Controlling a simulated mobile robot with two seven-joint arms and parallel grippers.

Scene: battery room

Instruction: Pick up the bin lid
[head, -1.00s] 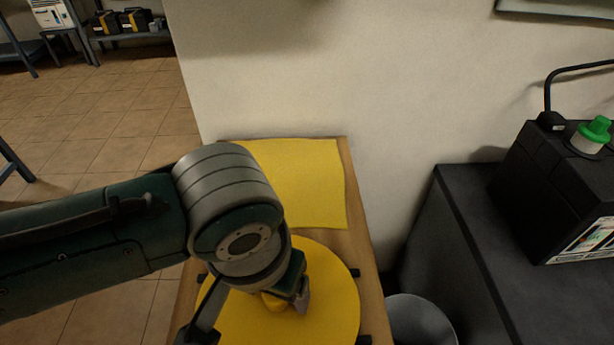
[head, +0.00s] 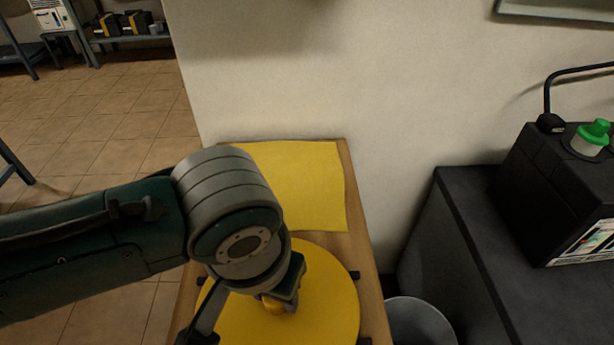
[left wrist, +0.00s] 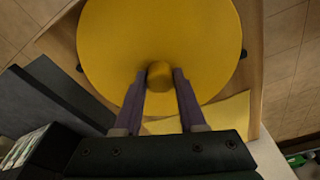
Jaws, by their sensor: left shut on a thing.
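The bin lid (head: 335,300) is a round yellow disc with a yellow knob at its middle. It lies over a wooden bench top in the head view, partly covered by my left arm. My left gripper (left wrist: 160,78) is shut on the knob, with one finger on each side of it in the left wrist view. The lid (left wrist: 160,30) fills the upper middle of that view. Whether the lid is lifted off the surface I cannot tell. My right gripper is not in view.
A yellow cloth or sheet (head: 300,185) lies on the wooden bench top (head: 364,262) behind the lid, against a wall. A grey bin (head: 420,322) stands right of the bench. Farther right is a dark counter (head: 470,240) with a black box (head: 555,195).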

